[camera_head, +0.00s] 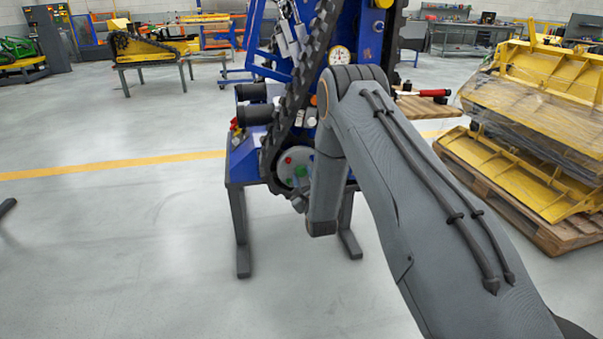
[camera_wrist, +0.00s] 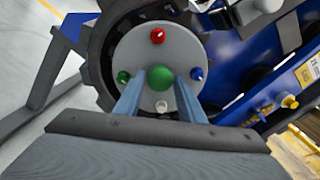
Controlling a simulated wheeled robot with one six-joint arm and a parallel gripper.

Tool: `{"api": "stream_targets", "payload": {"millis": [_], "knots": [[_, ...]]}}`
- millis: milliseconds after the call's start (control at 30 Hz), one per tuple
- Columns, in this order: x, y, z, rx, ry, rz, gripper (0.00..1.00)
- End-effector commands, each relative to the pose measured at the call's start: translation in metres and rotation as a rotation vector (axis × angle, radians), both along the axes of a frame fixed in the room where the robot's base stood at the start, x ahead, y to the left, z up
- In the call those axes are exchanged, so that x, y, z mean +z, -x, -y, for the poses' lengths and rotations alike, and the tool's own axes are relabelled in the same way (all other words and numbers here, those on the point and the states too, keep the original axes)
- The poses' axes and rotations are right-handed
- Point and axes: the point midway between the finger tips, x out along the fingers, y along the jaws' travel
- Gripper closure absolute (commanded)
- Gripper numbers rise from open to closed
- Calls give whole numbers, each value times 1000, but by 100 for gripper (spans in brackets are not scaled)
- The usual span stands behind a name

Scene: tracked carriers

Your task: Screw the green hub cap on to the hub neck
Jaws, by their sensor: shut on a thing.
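The green hub cap (camera_wrist: 160,77) is a round green piece in the middle of the wrist view. My gripper (camera_wrist: 160,84) is shut on it, with one blue-grey finger on each side. Behind the cap is the round grey hub face (camera_wrist: 140,48) inside the dark track wheel. The cap covers the middle of the hub face, so the hub neck is hidden, and I cannot tell whether the cap touches it. In the head view the hub face (camera_head: 283,172) shows low on the blue carrier, left of my arm.
Around the cap on the hub face are a red knob (camera_wrist: 157,36), a smaller green knob (camera_wrist: 123,77), a blue knob (camera_wrist: 197,73) and a white knob (camera_wrist: 161,106). The dark track (camera_head: 296,95) runs up the carrier. Yellow parts on pallets (camera_head: 545,120) stand right.

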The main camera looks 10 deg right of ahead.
Motion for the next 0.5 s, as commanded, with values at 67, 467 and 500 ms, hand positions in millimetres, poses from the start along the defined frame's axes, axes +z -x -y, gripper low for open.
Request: {"api": "stream_targets", "payload": {"millis": [67,467,500], "knots": [[0,0,-1,3,0,1,83],[0,0,-1,1,3,0,50],[0,0,-1,1,5,0,50]]}}
